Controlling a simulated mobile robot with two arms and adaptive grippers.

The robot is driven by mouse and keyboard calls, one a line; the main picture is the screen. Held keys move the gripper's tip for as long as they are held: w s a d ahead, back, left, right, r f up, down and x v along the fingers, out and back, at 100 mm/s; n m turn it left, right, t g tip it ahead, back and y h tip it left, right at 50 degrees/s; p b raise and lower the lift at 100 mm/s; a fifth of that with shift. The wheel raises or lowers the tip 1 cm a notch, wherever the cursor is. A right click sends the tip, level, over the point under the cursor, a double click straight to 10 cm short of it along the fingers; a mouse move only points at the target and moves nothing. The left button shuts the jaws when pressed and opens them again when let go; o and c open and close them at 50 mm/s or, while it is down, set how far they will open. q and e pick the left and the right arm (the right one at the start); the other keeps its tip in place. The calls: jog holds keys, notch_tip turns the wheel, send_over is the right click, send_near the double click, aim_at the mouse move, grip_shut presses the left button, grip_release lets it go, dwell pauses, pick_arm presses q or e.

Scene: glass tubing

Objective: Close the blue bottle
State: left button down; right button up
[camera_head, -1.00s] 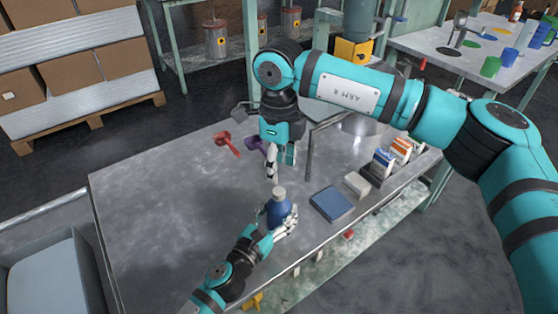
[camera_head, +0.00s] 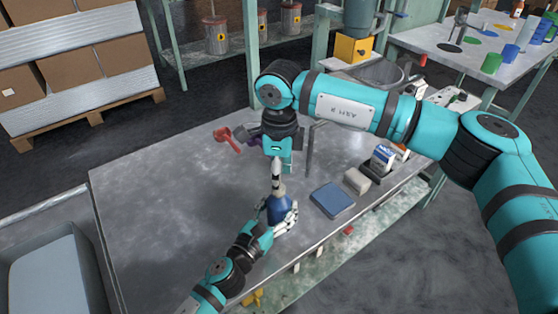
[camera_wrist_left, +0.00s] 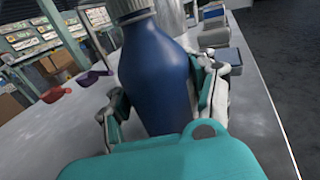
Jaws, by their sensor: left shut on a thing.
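The blue bottle (camera_head: 279,211) stands upright near the front edge of the metal table. My left gripper (camera_head: 279,216) is shut around its body from the front left; the fingers flank it in the left wrist view, where the bottle (camera_wrist_left: 155,80) fills the middle. A pale ribbed cap (camera_wrist_left: 131,8) sits at the bottle's neck, cut off by the top edge of that view. My right gripper (camera_head: 277,180) points down directly over the bottle, its fingertips at the cap. Its fingers are seen edge-on, so their opening and any hold on the cap are unclear.
A blue flat block (camera_head: 332,200) and a pale block (camera_head: 356,181) lie right of the bottle, with small boxes (camera_head: 382,160) beyond. A red scoop (camera_head: 228,140) and a dark purple one lie behind. A thin upright post (camera_head: 310,150) stands near my right arm. The table's left side is clear.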

jog(key=shift+f, duration=1.65)
grip_shut()
jog(key=shift+o, duration=0.6)
grip_release()
notch_tip(320, 180, up, 12)
